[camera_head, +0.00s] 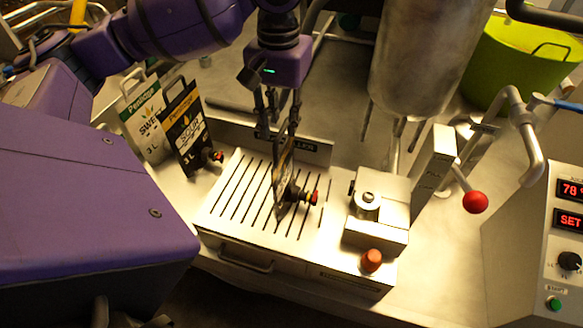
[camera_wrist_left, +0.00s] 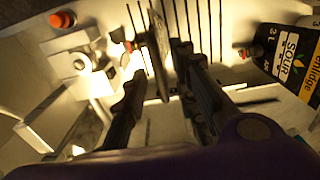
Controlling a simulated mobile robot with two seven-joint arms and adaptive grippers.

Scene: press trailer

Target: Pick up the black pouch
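A black pouch (camera_head: 187,127) with a white label, a cut-out handle and a red-tipped spout stands upright left of the slotted tray. It also shows at the right edge of the left wrist view (camera_wrist_left: 290,52). A second, thin pouch (camera_head: 284,169) stands edge-on over the tray slots, its red-tipped spout to the right; its main colour is unclear. My left gripper (camera_head: 277,133) points down directly above this edge-on pouch. In the left wrist view its fingers (camera_wrist_left: 155,75) are apart, with the pouch's edge between and beyond them. My right gripper is not in view.
A white and green pouch (camera_head: 143,117) stands behind the black pouch. The slotted tray (camera_head: 228,225) has a metal block (camera_head: 376,212) with an orange knob on its right. A steel cylinder (camera_head: 418,55) hangs behind, and a red-ball lever (camera_head: 474,202) stands right.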

